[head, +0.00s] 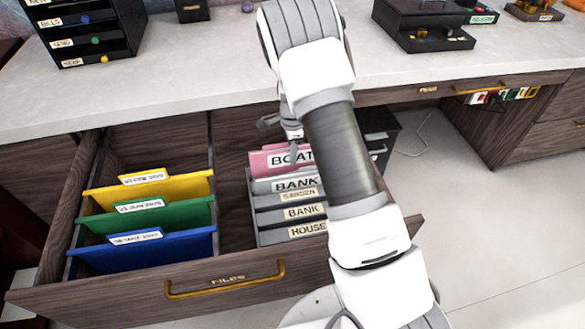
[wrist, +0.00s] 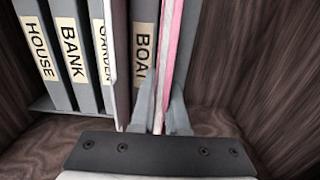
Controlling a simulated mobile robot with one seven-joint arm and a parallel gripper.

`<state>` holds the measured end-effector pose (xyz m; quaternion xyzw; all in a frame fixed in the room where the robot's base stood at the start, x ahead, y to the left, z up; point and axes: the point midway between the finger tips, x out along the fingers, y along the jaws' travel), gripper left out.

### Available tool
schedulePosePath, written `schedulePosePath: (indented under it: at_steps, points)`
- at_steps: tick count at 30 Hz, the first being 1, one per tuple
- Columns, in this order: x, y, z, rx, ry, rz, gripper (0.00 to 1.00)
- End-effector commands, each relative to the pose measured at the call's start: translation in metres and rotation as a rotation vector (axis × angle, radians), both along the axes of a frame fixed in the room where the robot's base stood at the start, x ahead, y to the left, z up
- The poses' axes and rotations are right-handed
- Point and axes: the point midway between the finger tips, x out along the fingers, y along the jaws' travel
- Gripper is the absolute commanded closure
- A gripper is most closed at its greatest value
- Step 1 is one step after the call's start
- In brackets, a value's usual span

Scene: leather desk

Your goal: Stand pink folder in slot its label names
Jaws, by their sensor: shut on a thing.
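The pink folder (head: 262,160) is labelled BOAT and stands upright at the back of the grey slotted holder (head: 252,208) in the open drawer. My gripper (head: 292,133) is above it. In the wrist view my gripper (wrist: 168,112) is shut on the pink folder (wrist: 176,45), seen edge-on. There it is just behind the divider labelled BOAT (wrist: 143,48), with a grey back plate (wrist: 190,50) on its other side. Whether its bottom edge rests on the holder's floor is hidden.
Other slot labels read HOUSE (head: 308,230), BANK (head: 303,212) and GARDEN (head: 299,194). A pale folder labelled BANK (head: 296,184) stands behind the GARDEN label. Yellow (head: 190,187), green (head: 150,218) and blue (head: 150,252) folders hang in the drawer's left compartment.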

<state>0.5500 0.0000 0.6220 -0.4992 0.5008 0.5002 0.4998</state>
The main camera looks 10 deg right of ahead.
Motion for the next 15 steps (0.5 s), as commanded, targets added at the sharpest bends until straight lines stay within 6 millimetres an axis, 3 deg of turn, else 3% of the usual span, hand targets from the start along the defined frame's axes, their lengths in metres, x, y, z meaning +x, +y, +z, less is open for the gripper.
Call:
schedulePosePath:
  at_steps: [5, 10, 15]
  points:
    - [0.0, 0.0, -0.015, 0.0, 0.0, 0.0, 1.0]
    - [0.0, 0.0, -0.043, -0.001, 0.0, 0.0, 1.0]
    - [0.001, 0.0, -0.046, 0.0, -0.002, 0.0, 1.0]
